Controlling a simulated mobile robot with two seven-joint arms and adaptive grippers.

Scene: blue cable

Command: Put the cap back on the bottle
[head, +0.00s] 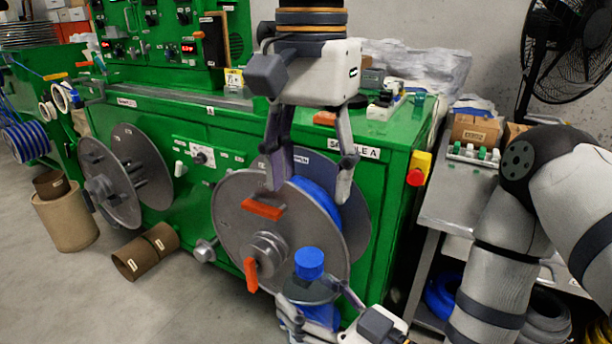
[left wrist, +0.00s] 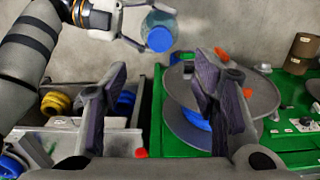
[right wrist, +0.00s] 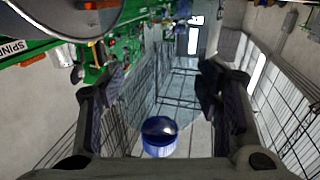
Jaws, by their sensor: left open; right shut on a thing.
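A clear bottle (head: 308,292) is at the lower middle of the head view, in front of the big reel. A blue cap (head: 309,262) sits at its top; I cannot tell whether it is tight. My right gripper (head: 322,302) is shut around the bottle. In the left wrist view the bottle (left wrist: 166,22) and cap (left wrist: 159,40) are at the top middle. The clear bottle wall (right wrist: 175,90) fills the space between my right fingers, with a blue round part low down. My left gripper (head: 309,190) is open and empty above the cap, fingers pointing down.
A green machine (head: 385,200) with a grey cable reel (head: 230,220) and orange handles stands close behind the bottle. A metal side table (head: 455,205) with boxes and small bottles is at the right. Cardboard tubes (head: 130,262) lie on the floor at left.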

